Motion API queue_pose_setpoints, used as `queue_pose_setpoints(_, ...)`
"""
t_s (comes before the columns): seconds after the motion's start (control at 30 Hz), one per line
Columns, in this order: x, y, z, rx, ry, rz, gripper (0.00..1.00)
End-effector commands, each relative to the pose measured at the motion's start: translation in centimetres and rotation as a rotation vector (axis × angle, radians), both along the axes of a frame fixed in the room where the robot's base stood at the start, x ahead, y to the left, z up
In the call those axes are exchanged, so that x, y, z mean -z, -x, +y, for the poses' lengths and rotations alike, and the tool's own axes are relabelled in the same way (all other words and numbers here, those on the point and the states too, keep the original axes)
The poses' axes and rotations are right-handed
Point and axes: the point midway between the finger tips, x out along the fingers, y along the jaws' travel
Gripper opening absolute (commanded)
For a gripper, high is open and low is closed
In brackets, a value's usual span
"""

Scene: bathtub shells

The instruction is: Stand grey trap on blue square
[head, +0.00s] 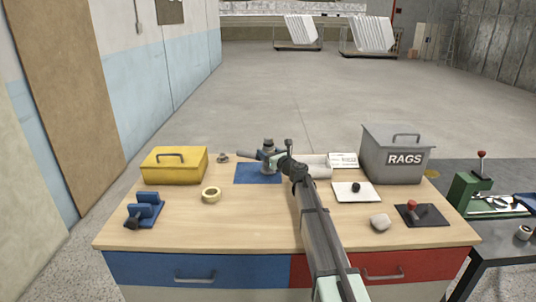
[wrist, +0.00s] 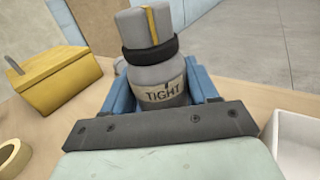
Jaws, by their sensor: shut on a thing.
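The grey trap (head: 268,144) is upright at the back of the workbench, over the blue square (head: 243,176). I cannot tell whether its base touches the square. In the wrist view the trap (wrist: 163,72) has a black collar, a yellow stripe on top and a label reading "TIGHT". My gripper (head: 269,157) is shut on the trap, with a blue finger on each side of its body. The trap's lower part is hidden behind the gripper in the wrist view.
A yellow toolbox (head: 174,168) and tape roll (head: 211,195) lie left of the square. A small metal fitting (head: 222,157) sits behind it. The grey RAGS bin (head: 396,166) and white plate (head: 344,195) stand right. The front left-middle bench is clear.

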Motion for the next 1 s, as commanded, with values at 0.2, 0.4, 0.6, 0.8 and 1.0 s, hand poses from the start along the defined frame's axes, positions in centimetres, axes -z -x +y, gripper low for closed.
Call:
queue_pose_setpoints(0.2,0.29,0.00,0.00,0.000,-0.001,-0.001,0.23)
queue_pose_setpoints(0.4,0.60,0.00,0.00,0.000,-0.001,0.001,0.23)
queue_pose_setpoints(0.6,0.57,0.00,0.00,0.000,0.000,0.000,0.77)
queue_pose_setpoints(0.8,0.56,0.00,0.00,0.000,0.000,0.000,0.84)
queue_pose_setpoints(1.0,0.38,0.01,0.00,0.000,0.000,0.000,0.84)
